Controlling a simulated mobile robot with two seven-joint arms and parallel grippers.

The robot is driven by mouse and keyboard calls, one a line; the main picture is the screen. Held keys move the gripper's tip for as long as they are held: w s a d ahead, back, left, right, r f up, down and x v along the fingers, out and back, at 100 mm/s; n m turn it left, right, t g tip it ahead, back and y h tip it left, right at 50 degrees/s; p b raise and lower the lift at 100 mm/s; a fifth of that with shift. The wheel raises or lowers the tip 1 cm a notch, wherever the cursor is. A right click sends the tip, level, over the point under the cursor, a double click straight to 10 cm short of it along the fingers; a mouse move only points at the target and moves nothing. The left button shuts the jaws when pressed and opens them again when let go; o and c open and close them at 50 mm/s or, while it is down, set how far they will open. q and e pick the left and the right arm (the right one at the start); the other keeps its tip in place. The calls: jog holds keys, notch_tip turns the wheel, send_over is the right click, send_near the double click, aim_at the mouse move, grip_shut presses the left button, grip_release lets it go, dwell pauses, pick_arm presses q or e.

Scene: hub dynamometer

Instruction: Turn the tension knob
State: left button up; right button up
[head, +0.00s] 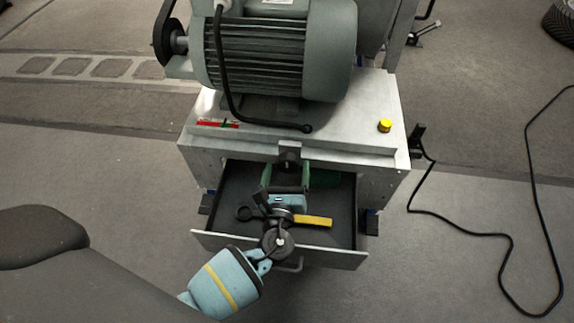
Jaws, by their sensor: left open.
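A small dark knob (289,160) sits at the middle of the front edge of the grey machine bench, below the motor; I take it for the tension knob. My left gripper (286,177) reaches up from the lower left, over the open drawer. It is open, its fingers pointing toward the knob and just short of it in the picture. I cannot tell whether they touch it. Nothing shows between the fingers. My right gripper is not in view.
A large motor (265,55) and a yellow button (384,126) are on the bench (350,130). A black cable (470,225) lies at right.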

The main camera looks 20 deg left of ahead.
pick_arm(q)
jog(key=p+v, duration=0.1)
jog(key=v, duration=0.5)
jog(key=shift+s, duration=0.15)
jog(key=shift+r, duration=0.15)
